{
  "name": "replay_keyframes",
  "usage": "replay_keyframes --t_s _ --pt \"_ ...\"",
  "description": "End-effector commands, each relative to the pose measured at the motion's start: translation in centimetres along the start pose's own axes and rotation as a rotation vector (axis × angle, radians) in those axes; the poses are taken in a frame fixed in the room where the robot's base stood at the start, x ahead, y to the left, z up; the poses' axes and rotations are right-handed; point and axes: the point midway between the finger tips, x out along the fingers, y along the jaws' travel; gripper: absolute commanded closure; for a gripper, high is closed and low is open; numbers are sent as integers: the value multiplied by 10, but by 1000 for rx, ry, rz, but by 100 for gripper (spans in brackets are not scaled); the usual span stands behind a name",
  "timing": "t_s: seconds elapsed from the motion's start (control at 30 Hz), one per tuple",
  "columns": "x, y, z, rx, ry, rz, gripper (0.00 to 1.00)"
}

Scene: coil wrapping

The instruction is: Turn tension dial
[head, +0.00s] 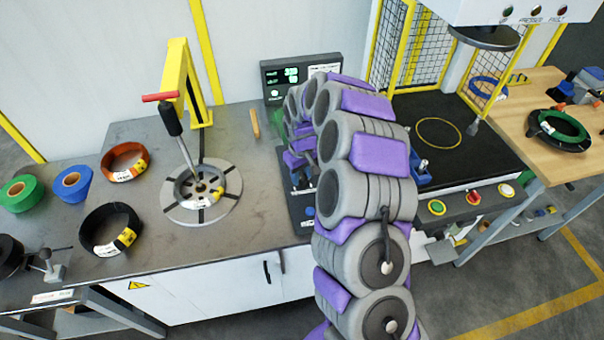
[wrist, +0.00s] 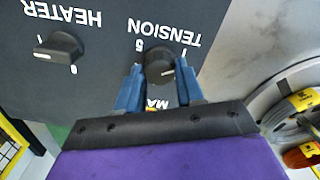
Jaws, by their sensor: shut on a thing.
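The tension dial (wrist: 160,66) is a black knob on a dark panel, under the printed word TENSION, which appears upside down in the wrist view. My gripper (wrist: 160,80) has its two blue fingers on either side of the dial, shut on it. A white mark shows on the dial's lower right side. The dark control panel (head: 299,214) shows partly at the arm's left side.
The heater knob (wrist: 59,49) sits beside the dial on the same panel. A display box (head: 300,75) stands behind. The round coil turntable (head: 175,212) with a red-handled post is left on the bench. Orange (head: 124,161) and black (head: 110,229) coils lie further left.

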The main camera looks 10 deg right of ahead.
Motion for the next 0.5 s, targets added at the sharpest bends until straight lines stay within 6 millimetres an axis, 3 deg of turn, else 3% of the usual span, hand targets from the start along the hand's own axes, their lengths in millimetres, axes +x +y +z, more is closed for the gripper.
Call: replay_keyframes --t_s 0.27,0.5 --pt "0 2 3 65 -7 3 93" --pt "0 2 4 234 -13 3 93"
